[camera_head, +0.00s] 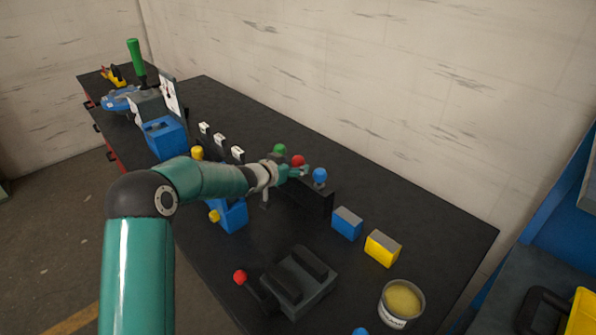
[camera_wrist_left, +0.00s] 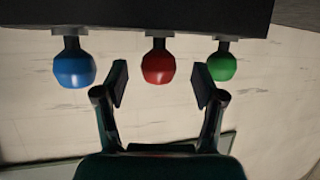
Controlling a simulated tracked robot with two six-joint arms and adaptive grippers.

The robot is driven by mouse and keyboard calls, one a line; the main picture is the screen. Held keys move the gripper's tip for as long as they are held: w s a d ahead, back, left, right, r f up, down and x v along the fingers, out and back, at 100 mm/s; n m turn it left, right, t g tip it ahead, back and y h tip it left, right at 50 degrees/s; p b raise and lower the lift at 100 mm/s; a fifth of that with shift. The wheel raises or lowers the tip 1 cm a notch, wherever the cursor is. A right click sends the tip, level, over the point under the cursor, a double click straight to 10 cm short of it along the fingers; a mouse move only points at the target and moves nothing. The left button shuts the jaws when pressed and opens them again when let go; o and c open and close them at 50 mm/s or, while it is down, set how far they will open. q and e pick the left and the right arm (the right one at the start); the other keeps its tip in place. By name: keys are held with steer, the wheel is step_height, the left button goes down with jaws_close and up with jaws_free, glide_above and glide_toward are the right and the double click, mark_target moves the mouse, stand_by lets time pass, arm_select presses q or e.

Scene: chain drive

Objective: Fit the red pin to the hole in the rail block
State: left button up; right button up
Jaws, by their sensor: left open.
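The red pin (camera_head: 298,160) stands in a dark rack (camera_head: 318,200) between a green pin (camera_head: 280,149) and a blue pin (camera_head: 320,175). In the left wrist view the red pin (camera_wrist_left: 158,66) has a round red head. My left gripper (camera_head: 293,172) is open at the rack. In the wrist view its fingers (camera_wrist_left: 161,82) are spread on either side of the red head, with visible gaps. A dark block with two raised rails (camera_head: 304,276), apparently the rail block, sits nearer the front. I cannot make out its hole. My right gripper is out of view.
A red ball on a dark rod (camera_head: 240,277) is beside the railed block. A blue block (camera_head: 347,223), a yellow block (camera_head: 383,248) and an open tin (camera_head: 401,303) stand to the right. Blue fixtures (camera_head: 164,137) line the left. The bench strip behind the rack is clear.

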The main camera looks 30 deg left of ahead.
arm_select(q)
steer(key=shift+p+x, duration=0.5)
steer(key=shift+x, duration=1.25)
jaws_close()
